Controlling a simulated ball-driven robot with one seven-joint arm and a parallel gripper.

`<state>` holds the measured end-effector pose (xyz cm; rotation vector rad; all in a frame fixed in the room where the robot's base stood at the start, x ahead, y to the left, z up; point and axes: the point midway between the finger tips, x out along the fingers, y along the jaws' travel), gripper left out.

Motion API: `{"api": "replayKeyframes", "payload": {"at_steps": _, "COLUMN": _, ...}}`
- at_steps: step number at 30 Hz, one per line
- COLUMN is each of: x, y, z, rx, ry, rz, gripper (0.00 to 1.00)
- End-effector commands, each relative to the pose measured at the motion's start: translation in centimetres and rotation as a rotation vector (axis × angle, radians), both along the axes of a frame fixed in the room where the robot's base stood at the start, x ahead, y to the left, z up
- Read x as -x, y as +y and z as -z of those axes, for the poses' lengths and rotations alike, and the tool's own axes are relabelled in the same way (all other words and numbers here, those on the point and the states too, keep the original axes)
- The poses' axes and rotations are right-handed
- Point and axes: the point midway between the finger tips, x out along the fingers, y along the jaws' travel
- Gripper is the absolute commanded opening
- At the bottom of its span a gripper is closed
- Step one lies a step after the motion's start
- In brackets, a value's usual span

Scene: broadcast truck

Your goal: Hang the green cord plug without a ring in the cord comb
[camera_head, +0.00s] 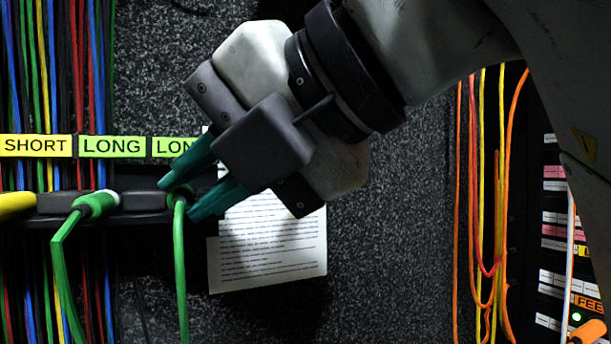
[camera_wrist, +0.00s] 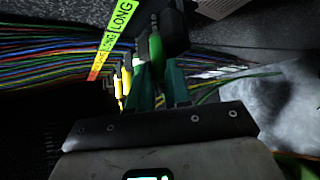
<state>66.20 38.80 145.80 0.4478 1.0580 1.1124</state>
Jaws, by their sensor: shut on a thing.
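My gripper (camera_head: 178,200) has teal fingers and is shut on a green cord plug (camera_head: 180,190), with one finger on each side. The held plug also shows between the fingers in the wrist view (camera_wrist: 156,48). No ring shows on it, though the fingers hide part of it. Its green cord hangs straight down. The dark cord comb (camera_head: 145,201) runs below the labels, and the held plug is at its right part; I cannot tell whether it rests in a slot. A second green plug (camera_head: 95,205) with a white ring sits in the comb to the left.
A yellow plug (camera_head: 15,206) is at the comb's far left. Labels read SHORT (camera_head: 36,146) and LONG (camera_head: 111,146). Bundled coloured cables hang behind the comb. A printed sheet (camera_head: 270,250) is on the wall; orange and yellow cables (camera_head: 485,200) hang at the right.

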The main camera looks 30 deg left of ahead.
Motion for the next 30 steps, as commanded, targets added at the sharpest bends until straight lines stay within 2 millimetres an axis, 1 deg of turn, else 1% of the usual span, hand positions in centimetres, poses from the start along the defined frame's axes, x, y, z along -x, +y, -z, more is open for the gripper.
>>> {"api": "replayKeyframes", "payload": {"at_steps": 14, "x": 0.02, "y": 0.02, "z": 0.23, "rx": 0.0, "ry": 0.0, "rz": 0.0, "gripper": 0.0}}
{"api": "replayKeyframes", "payload": {"at_steps": 15, "x": 0.02, "y": 0.02, "z": 0.23, "rx": 0.0, "ry": 0.0, "rz": 0.0, "gripper": 0.21}}
{"api": "replayKeyframes", "payload": {"at_steps": 23, "x": 0.02, "y": 0.01, "z": 0.23, "rx": 0.0, "ry": 0.0, "rz": 0.0, "gripper": 0.46}}
{"api": "replayKeyframes", "payload": {"at_steps": 24, "x": 0.02, "y": 0.01, "z": 0.23, "rx": 0.0, "ry": 0.0, "rz": 0.0, "gripper": 0.48}}
{"api": "replayKeyframes", "payload": {"at_steps": 29, "x": 0.01, "y": 0.01, "z": 0.24, "rx": 0.0, "ry": 0.0, "rz": 0.0, "gripper": 0.49}}
{"api": "replayKeyframes", "payload": {"at_steps": 30, "x": 0.01, "y": 0.01, "z": 0.24, "rx": 0.0, "ry": 0.0, "rz": 0.0, "gripper": 0.53}}
